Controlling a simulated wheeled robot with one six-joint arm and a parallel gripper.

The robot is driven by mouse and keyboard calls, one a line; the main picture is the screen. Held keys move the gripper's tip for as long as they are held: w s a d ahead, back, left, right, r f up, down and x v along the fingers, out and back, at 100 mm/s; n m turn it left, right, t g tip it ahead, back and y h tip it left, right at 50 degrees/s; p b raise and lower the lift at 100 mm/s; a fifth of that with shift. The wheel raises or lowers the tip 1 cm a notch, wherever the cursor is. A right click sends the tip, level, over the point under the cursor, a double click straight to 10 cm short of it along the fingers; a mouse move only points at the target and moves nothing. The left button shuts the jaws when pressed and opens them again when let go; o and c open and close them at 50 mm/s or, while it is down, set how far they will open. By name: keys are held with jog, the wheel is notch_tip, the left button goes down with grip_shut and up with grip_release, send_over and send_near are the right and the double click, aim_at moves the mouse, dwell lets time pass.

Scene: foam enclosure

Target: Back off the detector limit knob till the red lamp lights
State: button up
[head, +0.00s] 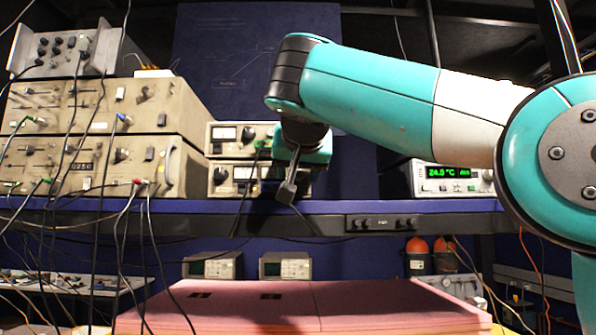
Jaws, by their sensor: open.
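My teal and white arm reaches in from the right, and my gripper (287,190) hangs with its dark fingers angled down, open and with nothing seen between them. It is in front of the right part of two stacked beige meter units, the upper one (222,133) and the lower one (222,178), on the shelf. Dark round knobs show on both, such as one on the upper unit (248,134) and one on the lower unit (220,175). I cannot tell which knob is the detector limit knob. No lit red lamp is visible. My gripper and wrist hide part of both fronts.
Larger beige instruments (150,105) with hanging cables stand at left. A display unit (455,180) reading 24.0 °C sits at right. Below the shelf edge (130,204), pink foam (350,305) lies before two small oscilloscopes (285,266). Loose cables hang near my gripper.

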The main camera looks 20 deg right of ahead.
jog(key=c, duration=0.9)
jog(key=shift+r+p, duration=0.15)
jog(key=shift+p, duration=0.45)
jog(key=shift+r+n+p, duration=0.1)
jog(key=shift+n+p, duration=0.3)
jog(key=n+h+p, duration=0.1)
jog(key=p, duration=0.2)
jog(key=shift+a+g, duration=0.15)
jog(key=shift+g, duration=0.15)
jog(key=n+h+p, duration=0.1)
jog(key=n+p, duration=0.1)
jog(key=p, duration=0.1)
jog(key=shift+w+h+p, duration=0.1)
jog(key=shift+h+p, duration=0.2)
jog(key=shift+a+f+n+h+p, duration=0.1)
jog(key=shift+f+n+h+p, duration=0.1)
jog(key=shift+n+h+p, duration=0.35)
jog(key=shift+n, duration=0.25)
